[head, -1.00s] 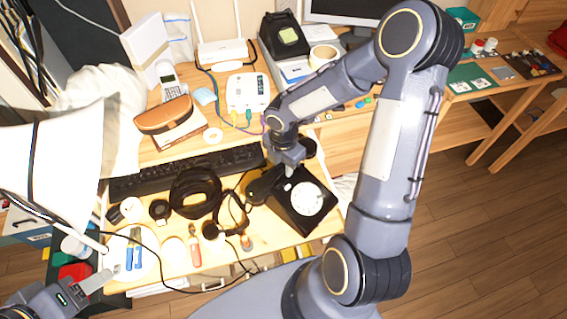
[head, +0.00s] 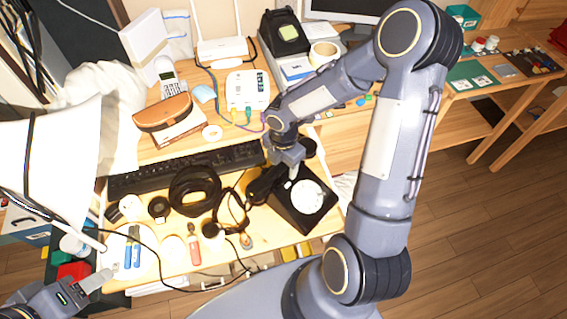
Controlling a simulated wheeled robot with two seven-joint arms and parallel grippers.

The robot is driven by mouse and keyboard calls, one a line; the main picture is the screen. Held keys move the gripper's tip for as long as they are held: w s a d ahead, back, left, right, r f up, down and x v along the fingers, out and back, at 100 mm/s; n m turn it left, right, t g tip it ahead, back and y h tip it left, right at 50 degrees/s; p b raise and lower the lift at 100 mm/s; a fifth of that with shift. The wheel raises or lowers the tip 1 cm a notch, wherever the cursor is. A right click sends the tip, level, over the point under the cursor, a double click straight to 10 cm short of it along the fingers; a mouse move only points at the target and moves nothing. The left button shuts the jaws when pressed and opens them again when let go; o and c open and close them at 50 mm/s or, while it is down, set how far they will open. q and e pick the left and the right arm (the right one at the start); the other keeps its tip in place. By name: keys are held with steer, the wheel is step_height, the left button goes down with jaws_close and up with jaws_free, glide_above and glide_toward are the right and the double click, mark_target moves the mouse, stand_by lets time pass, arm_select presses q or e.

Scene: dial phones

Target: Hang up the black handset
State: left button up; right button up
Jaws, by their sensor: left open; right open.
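The black phone (head: 285,209) with a white dial (head: 307,196) sits at the right front of the desk. The black handset (head: 263,184) shows as a dark end beside the phone's upper left; a second dark rounded end shows at its upper right. The middle of the handset is hidden by my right gripper (head: 292,170), which points down at the phone's back edge. That gripper is open, its fingers small and partly hidden. I cannot tell whether the handset rests fully on the cradle. My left gripper (head: 97,284) is open and empty at the lower left, away from the phone.
Screwdrivers (head: 194,245) and small tools lie at the front. A lamp shade fills the left.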

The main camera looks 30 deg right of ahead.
step_height(320, 180, up, 8)
steer(key=shift+f+p, duration=0.1)
steer(key=shift+p, duration=0.4)
stand_by(0.4)
steer(key=s+a+r+m+t+y, duration=0.2)
steer(key=s+r+m, duration=0.4)
steer(key=m, duration=0.5)
steer(key=s+a+r+m+t+y, duration=0.1)
steer(key=s+a+r+m+t, duration=0.1)
steer(key=s+r+m, duration=0.5)
steer(key=shift+s+r+m+t+y, duration=0.3)
steer(key=shift+s+m+t, duration=0.5)
steer(key=shift+s+m, duration=1.45)
steer(key=shift+w+a+f+m, duration=0.1)
steer(key=shift+w+m, duration=0.15)
